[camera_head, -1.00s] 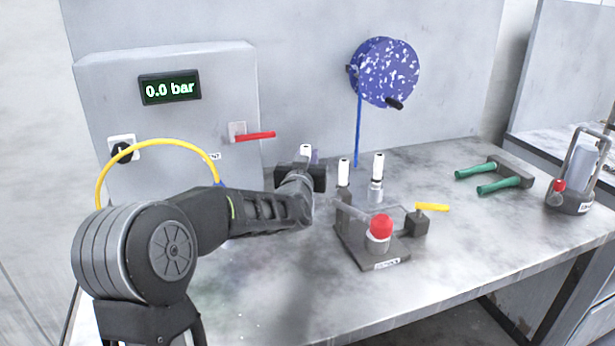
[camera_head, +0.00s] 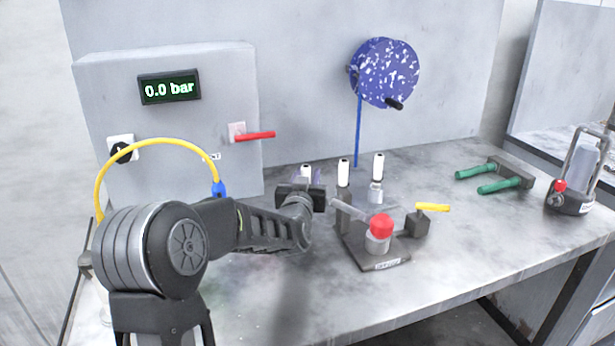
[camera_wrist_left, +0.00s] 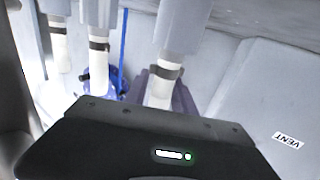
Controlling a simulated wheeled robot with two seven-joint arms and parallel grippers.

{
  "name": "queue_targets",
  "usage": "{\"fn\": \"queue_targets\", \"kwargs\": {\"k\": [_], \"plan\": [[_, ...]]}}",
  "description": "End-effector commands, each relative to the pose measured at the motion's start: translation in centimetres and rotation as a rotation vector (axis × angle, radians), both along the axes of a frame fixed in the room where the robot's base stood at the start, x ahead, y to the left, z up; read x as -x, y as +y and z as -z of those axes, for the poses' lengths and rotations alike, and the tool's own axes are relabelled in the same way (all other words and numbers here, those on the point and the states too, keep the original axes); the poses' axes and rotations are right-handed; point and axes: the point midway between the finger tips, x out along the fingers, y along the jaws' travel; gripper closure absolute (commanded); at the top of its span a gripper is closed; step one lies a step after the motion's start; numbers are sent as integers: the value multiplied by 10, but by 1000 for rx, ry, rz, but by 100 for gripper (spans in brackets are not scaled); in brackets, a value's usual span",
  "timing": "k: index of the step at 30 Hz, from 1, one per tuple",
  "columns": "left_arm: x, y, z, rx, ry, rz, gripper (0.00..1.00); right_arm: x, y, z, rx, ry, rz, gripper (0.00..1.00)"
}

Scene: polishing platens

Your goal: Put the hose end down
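My left gripper (camera_head: 310,176) is low over the bench, its purple fingers on both sides of a white-topped cylinder (camera_head: 305,168). In the left wrist view this cylinder (camera_wrist_left: 160,92), with a dark band, sits between the fingers and appears held. Its foot is hidden, so I cannot tell whether it touches the bench. Two similar white-topped cylinders (camera_head: 344,170) stand beside it, roughly in line. A yellow hose (camera_head: 158,143) arches in front of the grey box, with a blue end (camera_head: 219,188) just behind my left arm. My right gripper is out of view.
A fixture with a red knob (camera_head: 381,226) and yellow lever (camera_head: 433,208) stands right of my gripper. The grey box (camera_head: 195,75) reads 0.0 bar and has a red lever (camera_head: 255,136). A blue reel (camera_head: 384,72) hangs behind. The bench front (camera_head: 340,300) is clear.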

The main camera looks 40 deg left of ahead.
Motion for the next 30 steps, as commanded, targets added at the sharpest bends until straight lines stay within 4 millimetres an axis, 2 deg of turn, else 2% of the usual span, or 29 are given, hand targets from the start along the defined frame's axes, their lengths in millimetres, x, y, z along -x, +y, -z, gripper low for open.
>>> {"fn": "queue_targets", "kwargs": {"k": [4, 16, 20, 30], "plan": [[0, 0, 0, 0, 0, 0, 58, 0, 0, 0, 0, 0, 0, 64], [5, -3, -2, 0, 0, 0, 58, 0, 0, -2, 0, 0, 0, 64], [21, -11, -2, 0, 0, 0, 58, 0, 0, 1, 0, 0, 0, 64], [82, -44, -2, 0, -1, 0, 58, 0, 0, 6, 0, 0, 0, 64]]}}
